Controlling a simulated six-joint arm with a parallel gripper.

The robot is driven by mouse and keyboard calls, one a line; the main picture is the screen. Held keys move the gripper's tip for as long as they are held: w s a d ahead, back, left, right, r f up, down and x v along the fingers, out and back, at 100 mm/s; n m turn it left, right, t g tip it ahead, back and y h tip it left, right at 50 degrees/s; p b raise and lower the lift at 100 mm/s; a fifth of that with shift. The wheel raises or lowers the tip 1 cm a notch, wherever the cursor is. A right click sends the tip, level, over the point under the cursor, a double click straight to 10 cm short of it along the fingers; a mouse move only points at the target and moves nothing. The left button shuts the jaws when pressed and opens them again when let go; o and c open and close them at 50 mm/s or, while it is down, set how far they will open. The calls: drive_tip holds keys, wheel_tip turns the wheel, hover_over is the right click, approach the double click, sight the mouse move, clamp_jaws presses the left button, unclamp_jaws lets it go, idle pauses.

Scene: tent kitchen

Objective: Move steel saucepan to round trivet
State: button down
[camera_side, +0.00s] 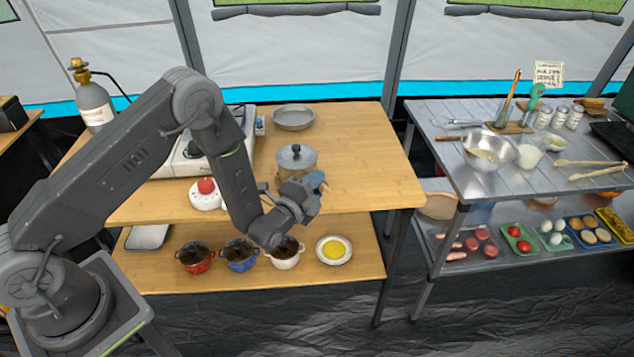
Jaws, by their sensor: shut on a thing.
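The steel saucepan (296,157), grey with a dark knob on its lid, is upright at the wooden table's right half. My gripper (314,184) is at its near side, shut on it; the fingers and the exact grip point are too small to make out. A small brown bit shows by the fingertips, and I cannot tell what it is. I cannot tell whether the saucepan touches the tabletop. I cannot make out the round trivet for certain; my arm hides part of the table.
A shallow grey pan (293,117) lies behind the saucepan. A stove (184,157) and a white pot with a red top (206,194) are to the left. The wooden tabletop (372,150) is clear on the right. Several pots stand on the shelf below.

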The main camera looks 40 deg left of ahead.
idle(0.3)
drive_tip(key=c, duration=1)
unclamp_jaws()
drive_tip(key=shift+f, duration=0.1)
drive_tip(key=s+f, duration=0.1)
drive_tip(key=s, duration=1.1)
drive_tip(key=w+r+n+g, duration=0.3)
drive_tip(key=r+n+g, duration=0.4)
drive_tip(key=r, duration=0.8)
drive_tip(key=s+a+r+n+g, duration=0.1)
drive_tip(key=s+r+n+g, duration=0.1)
drive_tip(key=s, duration=0.5)
drive_tip(key=s+a+r+n+g, duration=0.1)
drive_tip(key=s+r+n+g, duration=0.1)
drive_tip(key=s, duration=0.6)
drive_tip(key=s+a+r+n+g, duration=0.1)
drive_tip(key=s+r+n+g, duration=0.1)
drive_tip(key=s+r+n, duration=0.2)
drive_tip(key=shift+s+a+r+g+h, duration=0.15)
drive_tip(key=shift+s+r, duration=0.15)
drive_tip(key=shift+s, duration=0.3)
drive_tip(key=shift+s+a+r+g+h, duration=0.1)
drive_tip(key=shift+s+r, duration=0.25)
drive_tip(key=shift+s, duration=0.3)
drive_tip(key=shift+s+a+r+g+h, duration=0.15)
drive_tip(key=shift+s+r, duration=0.15)
drive_tip(key=shift+s, duration=0.3)
